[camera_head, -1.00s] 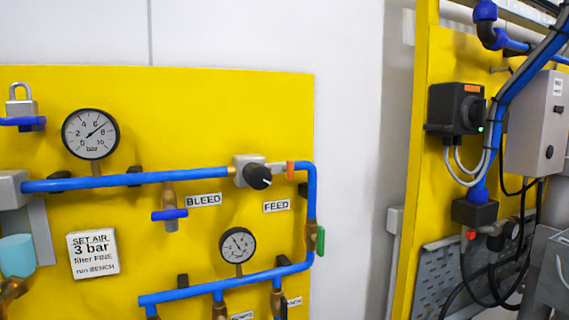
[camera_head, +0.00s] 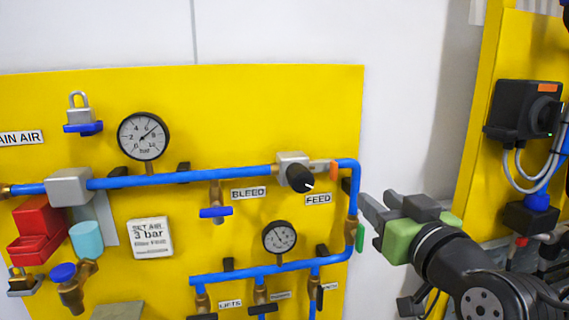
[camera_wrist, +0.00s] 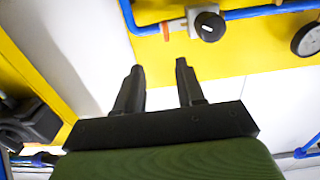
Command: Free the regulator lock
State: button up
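The regulator (camera_head: 292,165) is a light grey block with a black knob (camera_head: 300,179) on the blue pipe of the yellow panel. A small orange tab (camera_head: 333,172) sits just right of it, perhaps its lock. In the wrist view the regulator's knob (camera_wrist: 209,26) and the orange tab (camera_wrist: 166,31) show at the top, upside down. My gripper (camera_head: 377,204) is right of the regulator, at the panel's right edge. In the wrist view my gripper (camera_wrist: 157,70) has its two dark fingers apart with nothing between them.
A green handle (camera_head: 360,237) hangs on the pipe's right bend, close to my gripper. Gauges (camera_head: 144,136), a blue bleed valve (camera_head: 215,212) and pipes stick out from the panel. A second yellow panel with a black switch box (camera_head: 524,108) stands at right. White wall lies between.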

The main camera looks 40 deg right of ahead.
aim_at(336, 170)
jog(key=p+x, duration=0.1)
jog(key=x, duration=0.3)
jog(key=p+x, duration=0.1)
jog(key=x, duration=0.4)
jog(key=a+p+x, duration=0.1)
jog(key=p+x, duration=0.1)
jog(key=x, duration=0.3)
jog(key=shift+w+r, duration=0.2)
jog(key=shift+w, duration=0.2)
jog(key=shift+w+d+f, duration=0.1)
jog(key=shift+w+d, duration=0.1)
grip_shut()
